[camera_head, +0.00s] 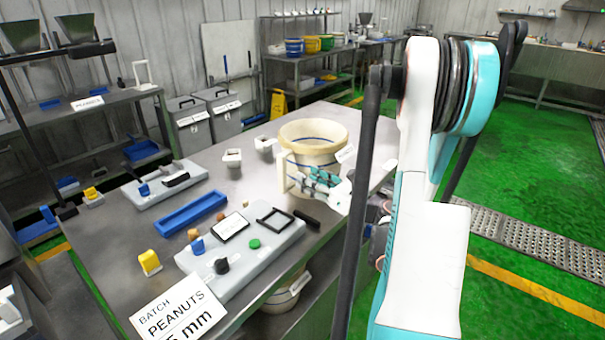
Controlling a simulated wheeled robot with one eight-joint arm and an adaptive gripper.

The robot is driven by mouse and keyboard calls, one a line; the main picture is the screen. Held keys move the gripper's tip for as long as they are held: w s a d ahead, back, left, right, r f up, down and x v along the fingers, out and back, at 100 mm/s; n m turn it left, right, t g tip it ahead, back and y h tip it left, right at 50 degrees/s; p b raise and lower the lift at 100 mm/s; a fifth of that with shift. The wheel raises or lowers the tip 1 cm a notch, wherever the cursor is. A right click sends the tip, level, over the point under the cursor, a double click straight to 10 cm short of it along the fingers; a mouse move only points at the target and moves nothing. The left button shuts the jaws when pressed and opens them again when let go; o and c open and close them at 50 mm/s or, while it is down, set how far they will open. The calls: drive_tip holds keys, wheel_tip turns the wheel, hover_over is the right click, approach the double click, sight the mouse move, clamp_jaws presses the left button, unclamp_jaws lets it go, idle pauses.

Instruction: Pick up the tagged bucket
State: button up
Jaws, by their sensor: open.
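The cream bucket (313,133) with a blue stripe inside its wide rim stands upright on the steel table. A white tag (346,153) shows at its right side. My gripper (312,181) is at the front of the bucket, low on its body, and covers part of it. The gripper is open; whether its fingers touch the bucket or its handle I cannot tell. My arm comes in from the right and hides part of the table behind it. A second cream bucket (287,294) is partly visible on the shelf under the table.
Shelves with coloured buckets (313,45) stand behind. Green floor (540,150) is open at the right.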

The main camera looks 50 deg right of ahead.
sight(285, 175)
drive_tip(key=shift+n+y, duration=0.3)
drive_tip(key=shift+n, duration=0.5)
drive_tip(key=w+f, duration=0.1)
drive_tip(key=w, duration=0.1)
drive_tip(key=w+f+p, duration=0.1)
drive_tip(key=w, duration=0.2)
drive_tip(key=shift+w+a+f+p, duration=0.2)
drive_tip(key=shift+w+f+p, duration=0.1)
drive_tip(key=shift+f+p, duration=0.1)
drive_tip(key=shift+w+a+b, duration=0.2)
drive_tip(key=shift+w+b, duration=0.85)
drive_tip(key=shift+w, duration=1.95)
drive_tip(key=shift+r, duration=0.1)
clamp_jaws()
